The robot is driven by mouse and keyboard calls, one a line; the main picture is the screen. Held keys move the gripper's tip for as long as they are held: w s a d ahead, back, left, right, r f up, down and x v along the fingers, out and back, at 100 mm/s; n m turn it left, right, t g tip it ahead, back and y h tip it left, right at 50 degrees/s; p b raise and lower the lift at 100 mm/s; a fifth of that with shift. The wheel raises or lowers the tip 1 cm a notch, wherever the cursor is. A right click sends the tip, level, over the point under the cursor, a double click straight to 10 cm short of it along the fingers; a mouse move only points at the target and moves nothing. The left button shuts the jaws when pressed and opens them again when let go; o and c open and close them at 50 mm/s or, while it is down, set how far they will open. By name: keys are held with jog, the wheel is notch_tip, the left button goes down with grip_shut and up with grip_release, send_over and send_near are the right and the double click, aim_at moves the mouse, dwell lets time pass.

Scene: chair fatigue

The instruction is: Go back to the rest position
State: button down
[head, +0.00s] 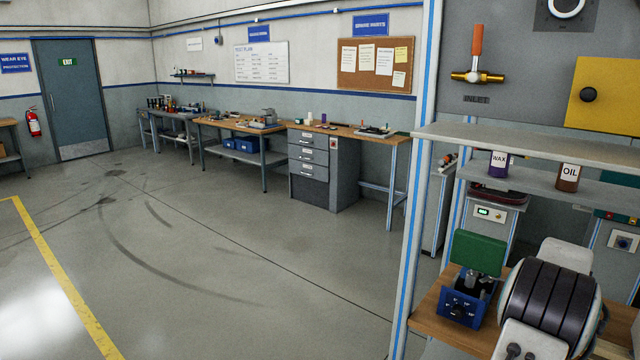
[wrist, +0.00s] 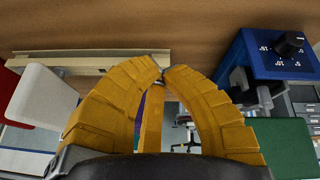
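My gripper (wrist: 163,72) shows in the wrist view with ribbed yellow fingers curved inward. Their tips come together at the middle of the picture, and I see nothing held between them. A purple patch and a distant chair show through the gap between the fingers. I cannot make out my gripper's fingers in the head view. The rest position has no visible marker.
A blue box with a black knob (head: 461,307) and a green pad (head: 478,252) stand on the wooden bench at right; the box is also in the wrist view (wrist: 275,52). Wax (head: 499,163) and oil (head: 568,177) containers stand on the shelf (head: 530,140) above. Open floor lies left.

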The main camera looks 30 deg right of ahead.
jog(key=s+a+f+m+g+y, duration=0.1)
jog(key=a+f+y, duration=0.15)
jog(key=a, duration=0.65)
jog(key=s+a+f+m+y, duration=0.2)
jog(key=a+f, duration=0.1)
jog(key=a, duration=0.5)
jog(key=w+a+r+n+t, duration=0.1)
jog(key=a+r+n, duration=0.3)
jog(key=a, duration=0.9)
jog(key=w+a+r+n+t, duration=0.1)
jog(key=a+n, duration=0.4)
jog(key=a, duration=0.8)
jog(key=w+a+r+n+t, duration=0.1)
jog(key=w+a+r+n, duration=0.2)
jog(key=a, duration=0.9)
jog(key=shift+a+r+n+t+y, duration=0.35)
jog(key=shift+r+n, duration=0.45)
jog(key=shift+r, duration=1)
